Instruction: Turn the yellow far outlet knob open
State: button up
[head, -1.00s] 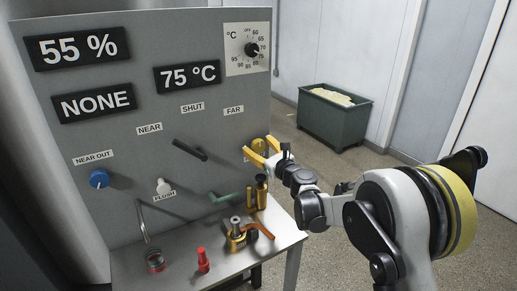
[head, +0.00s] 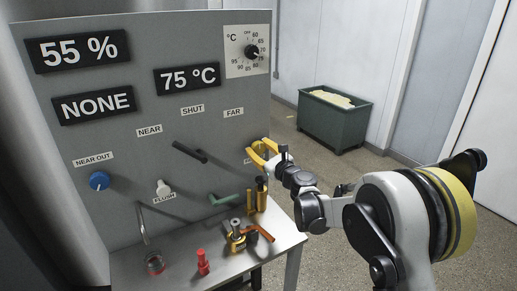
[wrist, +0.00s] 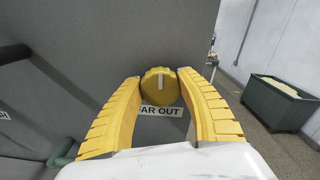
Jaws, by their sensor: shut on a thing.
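The yellow far outlet knob (wrist: 160,85) is on the grey panel, just above the "FAR OUT" label (wrist: 161,111). Its pale pointer mark stands about upright in the wrist view. My gripper (wrist: 160,75) has its two yellow fingers on the left and right sides of the knob and is shut on it. In the head view my gripper (head: 261,149) is at the panel's right side, under the "FAR" label (head: 233,112), and the fingers largely hide the knob there.
A black lever (head: 190,152), a blue knob (head: 99,180), a white flush knob (head: 163,187) and a green handle (head: 228,197) are on the panel. Brass fittings with an orange handle (head: 262,233) stand below my gripper. A green bin (head: 333,120) is at the back.

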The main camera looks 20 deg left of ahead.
jog(key=n, duration=0.7)
jog(key=shift+n, duration=0.4)
jog(key=n, duration=0.4)
jog(key=shift+f, duration=0.1)
jog(key=n, duration=1)
jog(key=shift+f, duration=0.1)
jog(key=n, duration=0.7)
jog(key=shift+n, duration=0.3)
